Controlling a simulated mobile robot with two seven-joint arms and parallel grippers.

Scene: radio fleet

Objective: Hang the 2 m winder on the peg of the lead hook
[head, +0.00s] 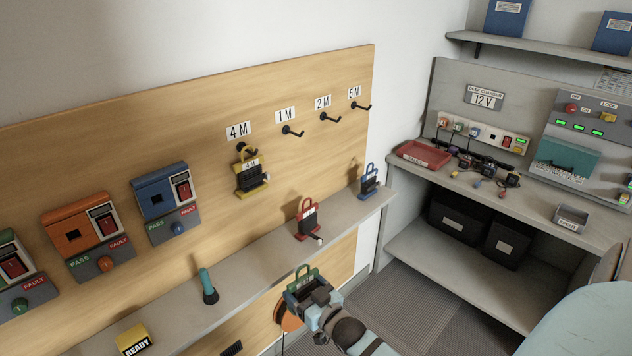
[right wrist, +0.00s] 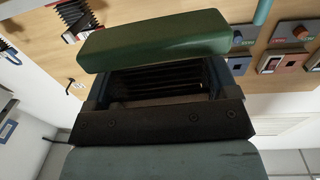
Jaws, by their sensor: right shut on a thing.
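The green winder (head: 303,272) is held by its body in my right gripper (head: 313,294), in front of the shelf's front edge. My left gripper is not in view.
A yellow winder (head: 251,178) hangs under the 4 M label. The 1 M peg (head: 292,132) and 5 M peg (head: 361,106) are empty. A red winder (head: 307,219) and a blue winder (head: 369,182) stand on the narrow shelf (head: 250,256), with a teal-handled tool (head: 208,286).

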